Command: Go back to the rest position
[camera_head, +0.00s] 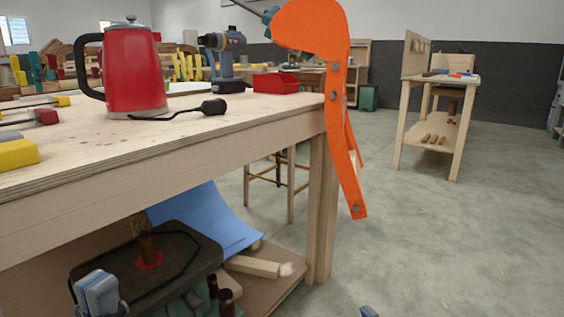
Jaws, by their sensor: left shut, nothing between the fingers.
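My left gripper (99,292) shows low at the left, in front of the lower shelf under the workbench. It is shut with nothing between its fingers, and is apart from the bench top. A small dark blue-grey tip (369,312) at the bottom edge, over the floor, looks like my right gripper; most of it is out of the frame.
The wooden workbench (200,145) carries a red kettle (135,75), a drill (226,62) and a red bin (276,82). A dark plate (190,243) and blue sheet (205,215) are below. Open floor (440,240) lies right, before another bench (440,80).

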